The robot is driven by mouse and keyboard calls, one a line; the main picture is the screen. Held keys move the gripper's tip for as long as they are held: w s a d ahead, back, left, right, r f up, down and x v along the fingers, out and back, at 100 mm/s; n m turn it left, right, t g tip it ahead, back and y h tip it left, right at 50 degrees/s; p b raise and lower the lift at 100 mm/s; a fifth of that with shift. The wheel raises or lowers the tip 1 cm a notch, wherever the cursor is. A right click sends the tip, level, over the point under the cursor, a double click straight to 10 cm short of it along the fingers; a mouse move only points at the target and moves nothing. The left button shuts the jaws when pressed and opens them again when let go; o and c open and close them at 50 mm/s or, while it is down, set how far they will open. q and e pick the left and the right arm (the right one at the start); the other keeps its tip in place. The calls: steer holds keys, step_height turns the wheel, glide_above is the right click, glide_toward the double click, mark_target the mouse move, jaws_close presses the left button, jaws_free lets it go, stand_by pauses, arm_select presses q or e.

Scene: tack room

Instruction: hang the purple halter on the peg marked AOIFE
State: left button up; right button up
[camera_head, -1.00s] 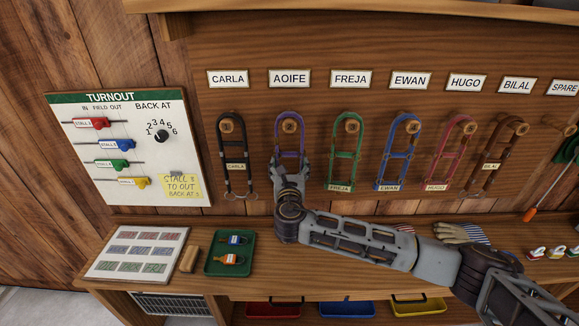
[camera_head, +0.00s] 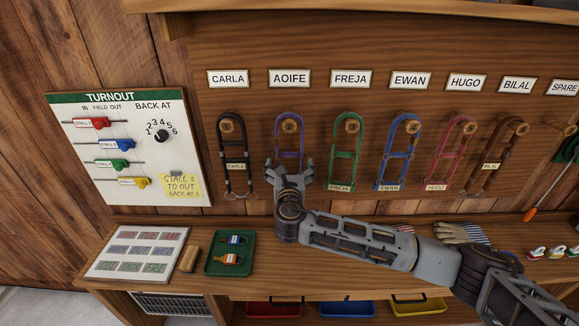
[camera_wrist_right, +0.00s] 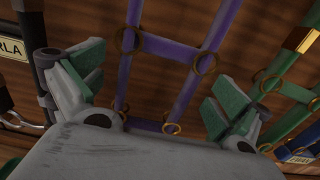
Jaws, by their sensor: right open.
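The purple halter (camera_head: 290,148) hangs on the wooden peg (camera_head: 290,125) under the AOIFE label (camera_head: 290,78). Its lower part is hidden behind my right gripper in the head view. In the right wrist view its purple straps (camera_wrist_right: 180,48) and brass rings show between the two fingers. My right gripper (camera_head: 290,176) is open in front of the halter's lower end, with its fingers (camera_wrist_right: 160,85) spread to either side of the straps and not closed on them. My left gripper is not in view.
A black halter (camera_head: 236,182) hangs close on the left and a green halter (camera_head: 335,170) close on the right. More halters hang farther right.

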steer(key=s, duration=1.2)
stand_by(0.5)
